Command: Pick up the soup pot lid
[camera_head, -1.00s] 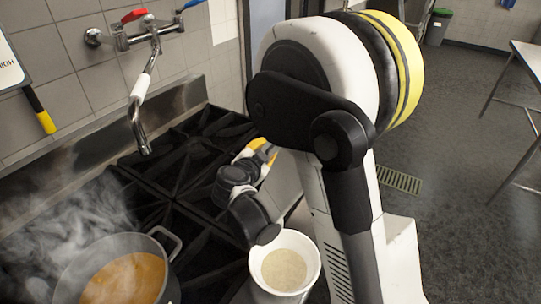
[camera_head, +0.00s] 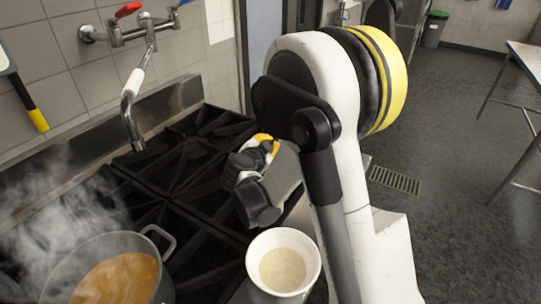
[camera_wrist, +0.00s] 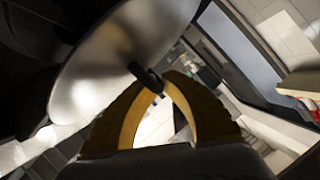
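The soup pot lid (camera_wrist: 110,65) is a shiny metal disc in the upper left of the wrist view. It looks tilted there and carries a small black knob (camera_wrist: 146,77). The yellowish fingers of my gripper (camera_wrist: 160,82) arch inward and come close together at the knob, and look shut on it. In the head view I cannot make out the lid or my fingertips; my arm hides that area. The soup pot (camera_head: 150,284) stands at the lower left with orange-brown soup and steam.
A white container (camera_head: 255,250) with pale contents stands right of the pot, close to my arm. The black stove grates (camera_head: 190,165) lie behind it. A wall tap (camera_head: 132,110) hangs over the stove. A metal table (camera_head: 528,58) stands at the far right, with open floor before it.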

